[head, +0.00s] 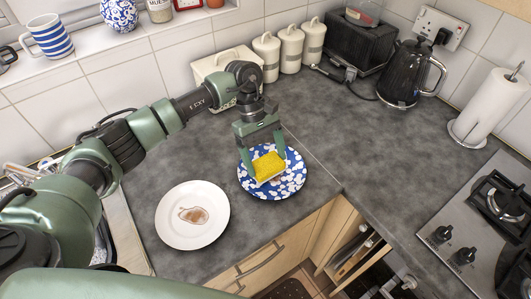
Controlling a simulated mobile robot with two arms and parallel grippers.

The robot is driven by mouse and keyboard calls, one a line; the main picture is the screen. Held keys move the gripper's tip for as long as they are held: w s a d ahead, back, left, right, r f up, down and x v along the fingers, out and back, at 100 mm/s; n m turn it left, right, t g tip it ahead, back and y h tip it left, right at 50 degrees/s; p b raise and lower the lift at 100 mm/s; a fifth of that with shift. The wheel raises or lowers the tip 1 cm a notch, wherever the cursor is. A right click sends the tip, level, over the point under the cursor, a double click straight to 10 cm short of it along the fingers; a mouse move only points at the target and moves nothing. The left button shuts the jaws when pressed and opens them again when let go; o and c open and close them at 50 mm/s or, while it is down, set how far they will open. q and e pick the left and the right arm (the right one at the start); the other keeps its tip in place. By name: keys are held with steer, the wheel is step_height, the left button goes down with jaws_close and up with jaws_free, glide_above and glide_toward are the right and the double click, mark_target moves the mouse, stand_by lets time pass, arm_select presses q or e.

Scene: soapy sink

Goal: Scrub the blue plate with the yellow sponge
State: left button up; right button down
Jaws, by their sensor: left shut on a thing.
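The blue plate (287,187), patterned with white blotches, lies on the grey worktop near its front edge. The yellow sponge (268,166) is over the middle of this plate. My left gripper (264,159) points down and is shut on the sponge, with one finger on each side. The sponge appears to be at or just above the plate's surface; I cannot tell if they touch. The sponge and fingers hide part of the plate. My right gripper is not in view.
A white plate (205,229) with a brown stain lies left of the blue plate. The sink (105,245) is at the left. White canisters (290,50), a black kettle (404,75) and a paper roll (490,108) stand behind. A hob (470,235) is at right. The worktop between is clear.

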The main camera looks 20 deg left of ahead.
arm_select(q)
steer(key=shift+f, duration=0.2)
stand_by(0.6)
steer(key=shift+f+b, duration=0.5)
steer(key=shift+b, duration=0.25)
